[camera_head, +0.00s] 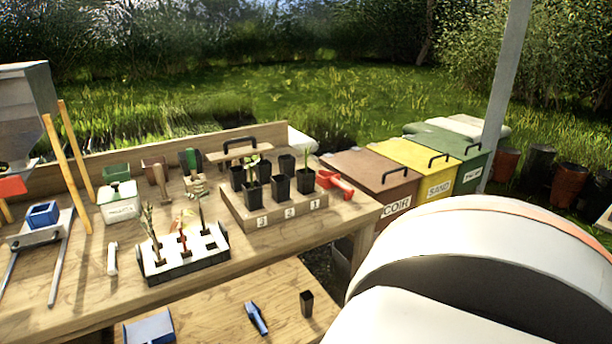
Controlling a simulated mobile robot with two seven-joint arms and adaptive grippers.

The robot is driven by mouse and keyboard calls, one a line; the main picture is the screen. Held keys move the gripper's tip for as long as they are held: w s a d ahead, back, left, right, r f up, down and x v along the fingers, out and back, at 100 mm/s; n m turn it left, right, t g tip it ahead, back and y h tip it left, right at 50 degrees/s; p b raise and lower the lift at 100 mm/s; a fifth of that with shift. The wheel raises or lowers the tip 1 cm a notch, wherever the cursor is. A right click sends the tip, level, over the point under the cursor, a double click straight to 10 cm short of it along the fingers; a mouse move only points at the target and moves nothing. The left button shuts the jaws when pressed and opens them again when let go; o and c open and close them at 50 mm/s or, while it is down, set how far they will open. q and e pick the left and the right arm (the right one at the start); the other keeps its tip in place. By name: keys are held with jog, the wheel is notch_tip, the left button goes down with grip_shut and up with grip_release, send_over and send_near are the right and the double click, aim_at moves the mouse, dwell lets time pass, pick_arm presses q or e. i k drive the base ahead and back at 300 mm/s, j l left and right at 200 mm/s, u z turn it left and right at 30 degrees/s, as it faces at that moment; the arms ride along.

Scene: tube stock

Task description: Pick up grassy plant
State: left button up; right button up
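A tiered wooden stand (262,222) marked 3, 2, 1 holds several black pots. A pot at its right end (306,183) carries a thin upright green plant (307,168). A broader-leaved seedling (251,164) grows at the left of the stand. A white tray (190,263) in front holds three slender plants, the left one with narrow stalks (151,228); they are small and hard to make out. I cannot tell for certain which is the grassy plant. Neither of my grippers is in view.
Brown coir (378,180), yellow sand (418,160) and green bins stand right of the bench. A red-handled tool (338,184) lies beside the stand. A small black pot (306,303), blue tool (257,318) and blue scoop (150,329) lie on the lower front board.

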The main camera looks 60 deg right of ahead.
aim_at(306, 172)
jog(key=k+l, duration=0.1)
jog(key=l, duration=0.7)
jog(key=k+l+u, duration=0.1)
jog(key=l, duration=0.25)
jog(key=k+l, duration=0.15)
jog(key=l, duration=0.25)
jog(key=k+l, duration=0.1)
jog(key=l, duration=0.3)
